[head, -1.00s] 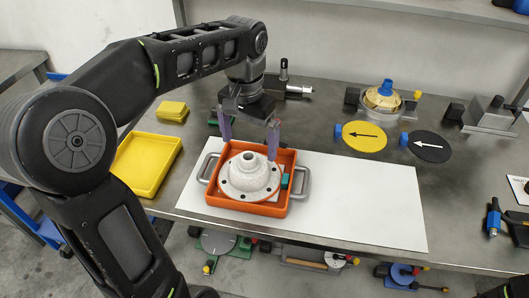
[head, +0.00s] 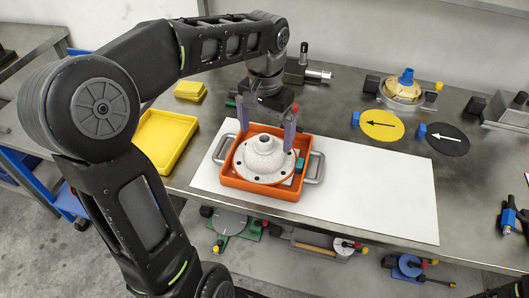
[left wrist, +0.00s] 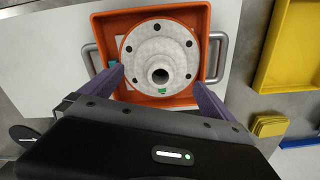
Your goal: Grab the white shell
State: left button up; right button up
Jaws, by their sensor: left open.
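The white shell (head: 264,160) is a speckled flanged dome with a hollow neck and dark bolt holes around its rim. It sits neck up in an orange tray (head: 240,186) with grey side handles. My left gripper (head: 267,143) is open, its two purple fingers pointing down above the back of the shell, one on each side of it in the head view. In the left wrist view the shell (left wrist: 160,38) lies ahead of and between the spread fingertips (left wrist: 156,75). I cannot tell whether the fingers touch it.
The tray rests on a white sheet (head: 370,205) on a metal table. A yellow tray (head: 165,140) and stacked yellow blocks (head: 190,90) are at left. Yellow (head: 382,125) and black (head: 447,139) arrow discs lie at right. A metal fixture (head: 303,72) stands behind. The sheet's right side is clear.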

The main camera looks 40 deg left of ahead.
aim_at(265, 138)
pick_arm(q)
notch_tip(265, 138, down, 5)
jog(key=shift+s+f, duration=0.1)
jog(key=shift+s, duration=0.05)
jog(key=shift+c, duration=0.6)
jog(key=c, duration=1.3)
jog(key=shift+r, duration=0.2)
notch_tip(265, 138, up, 10)
jog(key=shift+f, duration=0.1)
dwell(0.4)
